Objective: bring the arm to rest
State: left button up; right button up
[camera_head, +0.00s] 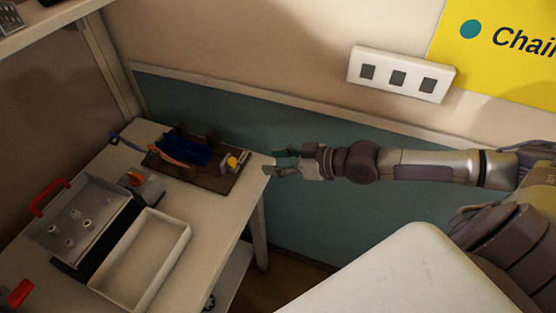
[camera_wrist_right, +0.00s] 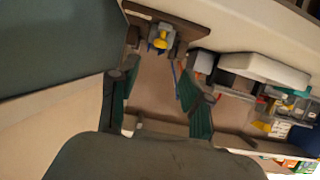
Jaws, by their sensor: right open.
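My right gripper (camera_head: 273,162) reaches in from the right in the head view, with its arm stretched out to the left. Its fingers are apart and nothing shows between them. It is beside the right edge of the workbench (camera_head: 224,226), just right of a brown board (camera_head: 215,184) that bears a blue device (camera_head: 195,152). In the right wrist view the two green-padded fingers of the gripper (camera_wrist_right: 157,70) stand apart, with a yellow and grey part (camera_wrist_right: 160,40) beyond them. My left gripper is out of view.
On the bench are an empty white tray (camera_head: 183,233), a metal box with a red handle (camera_head: 50,197) and several grey parts, and a small grey box with an orange knob (camera_head: 136,178). A teal-panelled wall with a white socket strip (camera_head: 399,73) stands behind my arm.

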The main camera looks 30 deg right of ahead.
jog(key=shift+s+d+r, duration=0.1)
jog(key=shift+s+r, duration=0.05)
jog(key=shift+s, duration=0.05)
dwell(0.4)
jog(key=w+d+f+m+h, duration=0.1)
jog(key=d+f+m+h, duration=0.3)
jog(key=f, duration=0.8)
jog(key=d+f+n+h, duration=0.15)
jog(key=d+f, duration=0.45)
jog(key=f, duration=0.6)
jog(key=s+f+m+g+h, duration=0.2)
jog(key=s+f, duration=0.5)
jog(key=f, duration=0.4)
jog(key=s+a+f+g, duration=0.3)
jog(key=s+f, duration=0.9)
jog(key=s, duration=0.3)
jog(key=s+a+f+g, duration=0.2)
jog(key=s+a+f, duration=0.1)
jog(key=s, duration=0.6)
jog(key=s+a+f+g, duration=0.2)
jog(key=s+a, duration=0.4)
jog(key=s, duration=0.4)
jog(key=shift+a+f+m+g+h, duration=0.2)
jog(key=shift+f+m+g+h, duration=0.15)
jog(key=shift+f, duration=0.4)
